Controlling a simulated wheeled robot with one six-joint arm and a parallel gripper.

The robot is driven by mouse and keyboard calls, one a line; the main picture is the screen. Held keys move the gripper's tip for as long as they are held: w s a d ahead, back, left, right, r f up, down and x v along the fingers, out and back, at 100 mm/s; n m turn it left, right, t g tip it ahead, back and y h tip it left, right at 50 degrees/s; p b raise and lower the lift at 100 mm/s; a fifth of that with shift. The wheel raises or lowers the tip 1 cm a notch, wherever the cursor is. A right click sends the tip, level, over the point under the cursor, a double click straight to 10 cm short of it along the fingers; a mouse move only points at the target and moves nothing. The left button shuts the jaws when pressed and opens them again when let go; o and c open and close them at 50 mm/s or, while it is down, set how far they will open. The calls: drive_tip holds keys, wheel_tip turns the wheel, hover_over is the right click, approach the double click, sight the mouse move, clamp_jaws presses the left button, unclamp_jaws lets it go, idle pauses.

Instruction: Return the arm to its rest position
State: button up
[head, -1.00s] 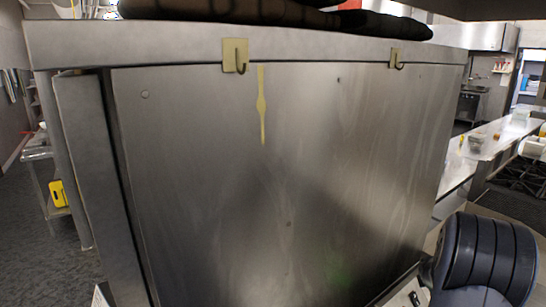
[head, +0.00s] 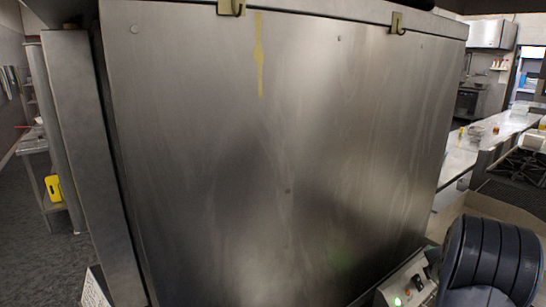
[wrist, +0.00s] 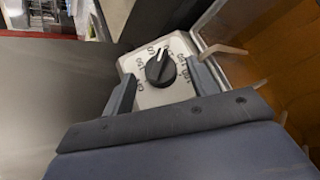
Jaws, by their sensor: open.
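My gripper (wrist: 160,70) shows in the wrist view with its two grey fingers apart. Nothing is held between them. Beyond the fingers is a white control plate with a black dial (wrist: 160,68) and printed numbers. I cannot tell how far the fingertips are from it. In the head view, a dark ribbed part of my arm (head: 492,262) is at the lower right. My gripper itself is not visible there.
A large steel cabinet (head: 270,150) fills the head view close in front, with hooks along its top. A panel with lit lamps (head: 408,285) sits at its lower right. A steel counter (head: 490,140) runs behind right. Floor (head: 45,260) is open at left.

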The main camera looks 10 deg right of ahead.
drive_tip(key=shift+s+f+n+t+b, duration=0.1)
drive_tip(key=shift+f+n+t+b, duration=0.3)
drive_tip(key=shift+b, duration=1.1)
drive_tip(key=shift+s+f+n+t+b, duration=0.1)
drive_tip(key=shift+n+t+b, duration=0.55)
drive_tip(key=shift+b, duration=0.85)
drive_tip(key=shift+n+t+b, duration=0.35)
drive_tip(key=shift+n+b, duration=0.2)
drive_tip(key=shift+b, duration=0.7)
drive_tip(key=n+t+b, duration=0.2)
drive_tip(key=b, duration=0.1)
drive_tip(key=n+y+b, duration=0.1)
drive_tip(key=b, duration=0.1)
drive_tip(key=shift+s+d+f+t, duration=0.25)
drive_tip(key=shift+f+t, duration=0.05)
drive_tip(key=shift+t, duration=0.1)
drive_tip(key=shift+s+d+n+t+y+b, duration=0.1)
drive_tip(key=shift+d+n+t+y+b, duration=0.1)
drive_tip(key=shift+n+t+y, duration=0.75)
drive_tip(key=shift+d+n+t+y+b, duration=0.1)
drive_tip(key=shift+n+t+y+b, duration=0.3)
drive_tip(key=shift+n, duration=0.9)
drive_tip(key=shift+s+d+n+t+y, duration=0.1)
drive_tip(key=shift+n+t+y, duration=0.45)
drive_tip(key=shift+n+y, duration=0.45)
drive_tip(key=shift+n, duration=0.25)
drive_tip(key=shift+w, duration=0.1)
